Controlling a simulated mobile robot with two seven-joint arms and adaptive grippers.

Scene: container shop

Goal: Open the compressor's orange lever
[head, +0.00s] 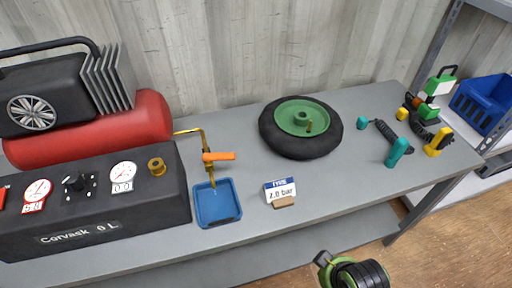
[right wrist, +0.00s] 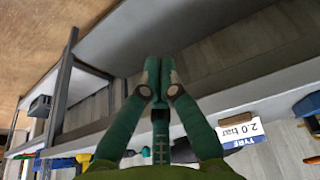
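The compressor (head: 85,130) stands at the left of the bench, with a red tank and a black front panel with gauges. A thin brass pipe (head: 207,140) runs from its right side and bends down over a small blue tray (head: 218,222). The orange lever (head: 219,156) sits on this pipe and points right, crosswise to its downward part. No gripper is near it. My right gripper (right wrist: 158,65) has its green fingers together in the right wrist view, with nothing seen between them. Part of my right arm shows at the bottom of the head view. My left gripper is not in view.
On the bench are a wheel with a green hub (head: 301,122), a "2.0 bar" tyre sign (head: 280,191), and a teal-ended coiled hose (head: 385,135). Yellow and green tools and a blue bin (head: 484,103) are at the right.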

